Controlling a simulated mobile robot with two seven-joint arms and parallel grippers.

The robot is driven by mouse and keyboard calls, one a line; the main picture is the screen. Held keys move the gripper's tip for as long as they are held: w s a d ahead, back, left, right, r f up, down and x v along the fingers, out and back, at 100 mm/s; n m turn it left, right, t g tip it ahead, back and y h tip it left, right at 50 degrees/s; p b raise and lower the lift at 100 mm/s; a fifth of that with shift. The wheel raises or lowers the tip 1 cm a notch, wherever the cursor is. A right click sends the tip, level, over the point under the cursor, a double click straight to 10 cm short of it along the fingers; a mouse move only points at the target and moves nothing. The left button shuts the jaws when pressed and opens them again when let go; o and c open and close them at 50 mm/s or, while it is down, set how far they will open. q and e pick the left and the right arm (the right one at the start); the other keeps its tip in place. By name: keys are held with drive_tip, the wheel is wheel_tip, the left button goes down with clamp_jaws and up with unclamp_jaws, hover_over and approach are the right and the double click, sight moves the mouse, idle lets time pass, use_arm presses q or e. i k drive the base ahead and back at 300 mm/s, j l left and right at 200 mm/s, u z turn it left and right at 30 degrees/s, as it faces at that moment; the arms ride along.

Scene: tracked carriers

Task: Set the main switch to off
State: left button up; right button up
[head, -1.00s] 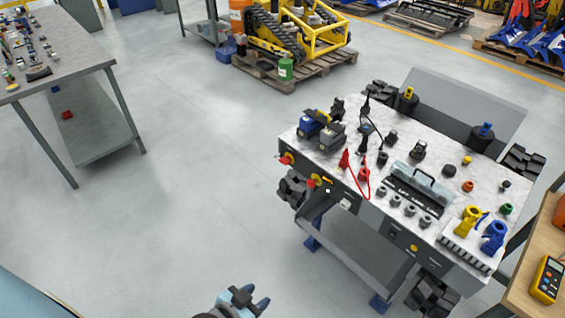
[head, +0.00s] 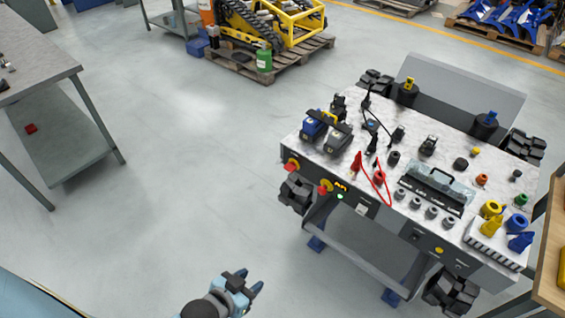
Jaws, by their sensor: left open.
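The tracked carrier's marble-patterned top (head: 445,148) stands at the right, with a dark front panel. The inner one sits beside a small yellow display (head: 340,185) and a lit green lamp (head: 340,197). I cannot tell which knob is the main switch, or their exact settings. My left gripper (head: 254,284) is open and empty at the bottom, in front of and well apart from the panel. My right gripper is not in view.
Black tracks (head: 297,194) stick out at the carrier's corners. A red cable (head: 372,181), battery packs (head: 326,131) and several fittings lie on top. A grey table (head: 60,70) stands left, a wooden bench (head: 552,265) at the right edge. The floor between is clear.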

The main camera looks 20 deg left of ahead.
sight(291, 167)
drive_tip(key=i+j+z, duration=0.25)
drive_tip(key=j, duration=1.35)
drive_tip(key=j+z, duration=0.25)
drive_tip(key=j, duration=1.35)
drive_tip(key=j+z, duration=0.1)
drive_tip(key=j, duration=0.4)
drive_tip(key=i+j+z, duration=0.1)
drive_tip(key=j, duration=0.45)
drive_tip(key=i+j, duration=0.35)
drive_tip(key=j+z, duration=0.05)
drive_tip(key=j, duration=0.05)
